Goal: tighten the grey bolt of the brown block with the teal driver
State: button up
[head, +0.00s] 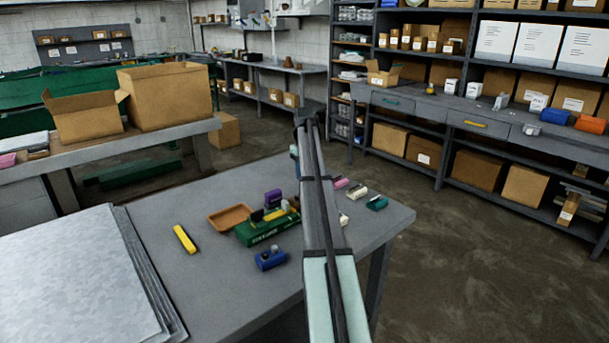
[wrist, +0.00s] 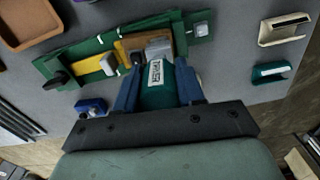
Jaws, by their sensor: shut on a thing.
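My gripper (wrist: 157,92) is shut on the teal driver (wrist: 158,97), which has a white label, in the wrist view. The driver points away from the camera, toward the brown block (wrist: 158,46). The brown block sits in the green holder (wrist: 74,54), beside a yellow block (wrist: 88,66). The driver's far end overlaps the near side of the brown block; I cannot tell whether it touches. I cannot make out the brown block's grey bolt clearly. In the head view my arm hides the gripper and part of the green holder (head: 256,236).
A brown tray (head: 230,217), a yellow bar (head: 185,239) and a blue block (head: 270,258) lie near the holder. Pale (head: 357,192) and teal (head: 376,203) pieces lie right of my arm. Stacked metal sheets (head: 75,280) cover the table's left. Bare tabletop lies between.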

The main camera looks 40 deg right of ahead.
jog(key=shift+r, duration=1.25)
